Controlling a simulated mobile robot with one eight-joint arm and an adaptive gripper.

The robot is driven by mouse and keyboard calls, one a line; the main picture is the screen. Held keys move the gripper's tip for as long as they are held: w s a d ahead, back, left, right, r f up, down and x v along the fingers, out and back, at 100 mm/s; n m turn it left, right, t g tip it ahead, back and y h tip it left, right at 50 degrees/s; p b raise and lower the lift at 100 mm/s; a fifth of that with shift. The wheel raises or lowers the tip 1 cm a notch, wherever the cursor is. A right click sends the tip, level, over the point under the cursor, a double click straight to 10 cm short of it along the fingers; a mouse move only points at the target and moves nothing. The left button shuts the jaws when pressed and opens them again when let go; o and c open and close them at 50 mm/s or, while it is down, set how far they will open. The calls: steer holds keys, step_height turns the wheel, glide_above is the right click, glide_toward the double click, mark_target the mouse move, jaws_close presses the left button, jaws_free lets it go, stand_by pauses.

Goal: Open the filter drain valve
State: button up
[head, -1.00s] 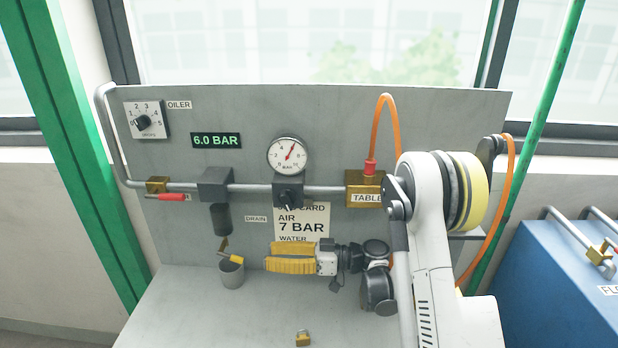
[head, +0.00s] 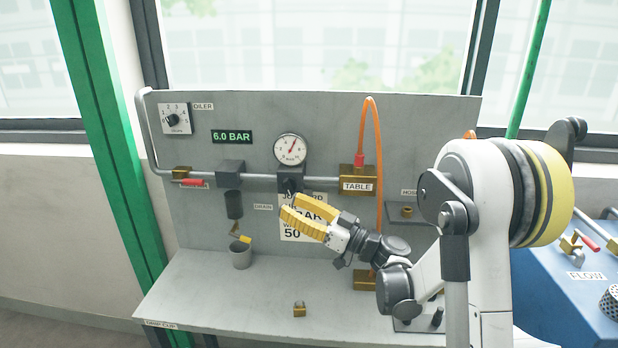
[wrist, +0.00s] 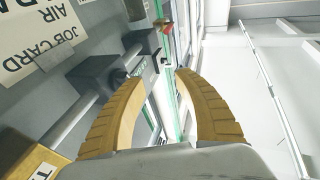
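The filter drain valve, with a small yellow lever (head: 244,239), sits under the dark filter bowl (head: 234,205) on the left of the panel. Its lever slants down to the right, just above a grey cup (head: 241,257). The exact valve position is too small to tell. My gripper (head: 289,206) has yellow fingers and is right of and higher than the lever, apart from it. It hangs in front of the job card, below the regulator. In the wrist view, the fingers (wrist: 160,75) are spread with nothing between them. The drain valve cannot be made out there.
A pipe with a red-handled valve (head: 190,181), a gauge (head: 290,150) and a brass TABLE block (head: 358,179) crosses the panel. An orange hose (head: 377,190) loops down at right. A small brass piece (head: 299,309) lies on the bench. Space between gripper and cup looks clear.

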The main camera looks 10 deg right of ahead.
steer(key=w+d+r+m+t+h, duration=0.1)
steer(key=d+r+m+t+h, duration=0.2)
steer(key=r, duration=0.5)
steer(key=shift+w+d+t+h, duration=0.2)
steer(key=shift+d+t+h, duration=0.2)
steer(key=shift+t+h, duration=0.45)
steer(key=shift+m, duration=0.3)
